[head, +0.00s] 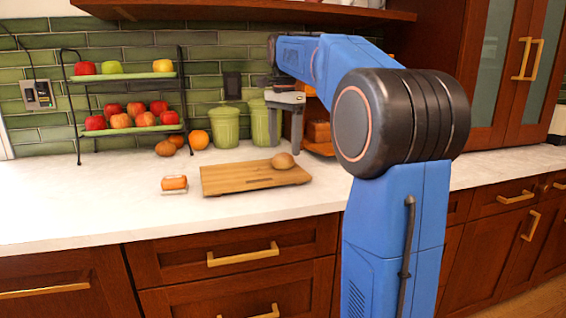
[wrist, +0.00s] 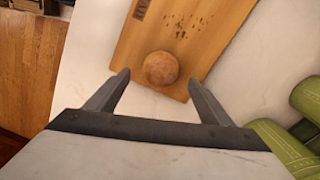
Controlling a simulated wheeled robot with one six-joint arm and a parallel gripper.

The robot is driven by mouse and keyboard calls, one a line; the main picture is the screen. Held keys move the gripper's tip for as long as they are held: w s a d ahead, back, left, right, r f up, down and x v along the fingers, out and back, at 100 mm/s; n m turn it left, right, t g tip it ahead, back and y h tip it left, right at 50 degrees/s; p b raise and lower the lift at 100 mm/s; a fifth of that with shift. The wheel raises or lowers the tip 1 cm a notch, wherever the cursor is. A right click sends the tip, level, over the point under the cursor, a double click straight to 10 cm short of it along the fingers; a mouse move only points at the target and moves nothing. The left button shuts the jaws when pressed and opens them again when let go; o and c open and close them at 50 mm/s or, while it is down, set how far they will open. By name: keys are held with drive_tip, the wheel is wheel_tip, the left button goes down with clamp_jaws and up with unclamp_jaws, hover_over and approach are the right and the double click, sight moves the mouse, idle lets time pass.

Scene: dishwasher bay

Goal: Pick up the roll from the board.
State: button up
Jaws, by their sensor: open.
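The roll (head: 283,160) is a round brown bun resting on the right part of the wooden board (head: 225,180), which lies flat on the counter. In the wrist view the roll (wrist: 160,69) sits near one end of the board (wrist: 205,25), ahead of my fingertips and roughly centred between them. My gripper (head: 286,118) is above the board's right end in the head view, apart from the roll. In the wrist view my gripper (wrist: 158,80) is open and empty, with its two dark fingers spread wide.
An orange-and-white item (head: 174,184) lies left of the board. Green canisters (head: 224,126) stand behind it, with an orange (head: 199,140) beside them. A two-tier fruit rack (head: 126,130) stands at the back left. The counter (head: 90,205) is clear at front left.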

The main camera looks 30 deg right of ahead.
sight(283, 155)
drive_tip(key=shift+a+f, duration=0.1)
drive_tip(key=shift+f, duration=2.1)
drive_tip(key=c, duration=1.1)
